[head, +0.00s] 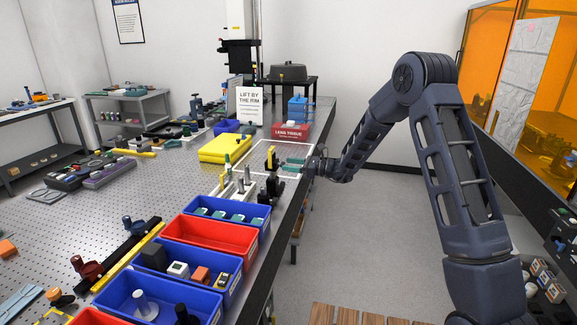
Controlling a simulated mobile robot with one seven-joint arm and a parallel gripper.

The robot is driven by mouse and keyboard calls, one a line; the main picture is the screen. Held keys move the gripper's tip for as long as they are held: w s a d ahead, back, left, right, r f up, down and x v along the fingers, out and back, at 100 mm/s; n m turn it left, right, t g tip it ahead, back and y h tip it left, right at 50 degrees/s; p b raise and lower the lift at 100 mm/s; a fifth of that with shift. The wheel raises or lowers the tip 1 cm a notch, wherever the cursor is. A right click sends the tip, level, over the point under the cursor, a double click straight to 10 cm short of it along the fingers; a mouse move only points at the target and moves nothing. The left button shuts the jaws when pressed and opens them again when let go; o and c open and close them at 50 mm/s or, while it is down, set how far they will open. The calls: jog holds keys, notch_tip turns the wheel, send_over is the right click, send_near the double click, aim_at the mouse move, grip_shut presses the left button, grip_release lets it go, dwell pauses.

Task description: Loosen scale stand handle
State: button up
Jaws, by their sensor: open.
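A small dark upright stand with a yellow part (272,158) stands near the right edge of the perforated table, by a white outlined rectangle. It may be the scale stand; its handle is too small to make out. My gripper (293,165) is at the table's right edge, reaching left with its fingers close to the right side of this stand. The gripper is open. I cannot tell whether a finger touches the stand.
Blue bins (228,219) and a red bin (210,236) line the table's right edge nearer me. Several small posts (240,182) stand left of the dark stand. A yellow case (225,148), a red tissue box (290,131) and a white sign (250,106) are behind.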

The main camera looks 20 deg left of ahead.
jog(key=shift+a, duration=0.65)
jog(key=c, duration=1)
